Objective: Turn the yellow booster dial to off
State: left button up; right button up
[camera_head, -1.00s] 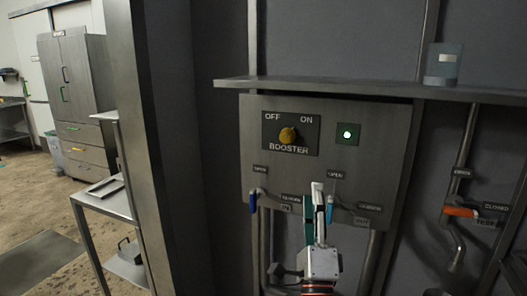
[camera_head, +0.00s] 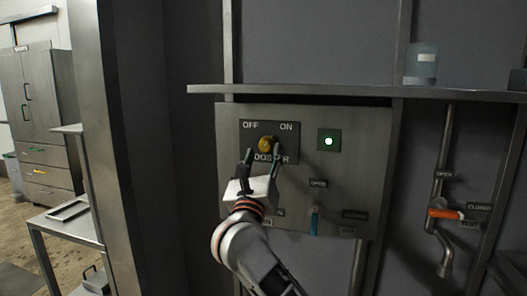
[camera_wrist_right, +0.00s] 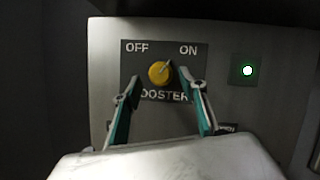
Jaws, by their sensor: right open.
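The yellow booster dial (camera_head: 265,144) sits on a dark plate (camera_head: 290,152) marked OFF at upper left and ON at upper right. In the right wrist view the dial (camera_wrist_right: 159,73) shows a pale mark pointing up and right, toward ON. My right gripper (camera_head: 262,156) is open just below the dial. In the right wrist view its two fingers (camera_wrist_right: 151,82) stand apart to the lower left and lower right of the dial. I cannot tell if either finger touches it. My left gripper is not in view.
A lit green lamp (camera_head: 328,141) is right of the dial. A shelf (camera_head: 330,93) juts out above the panel and carries a blue-grey cup (camera_head: 421,66). A blue-handled valve (camera_head: 314,221) is below, and an orange-handled valve (camera_head: 444,214) is on pipes at right.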

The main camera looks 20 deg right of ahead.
aim_at(266, 145)
jog(key=shift+x, duration=1.45)
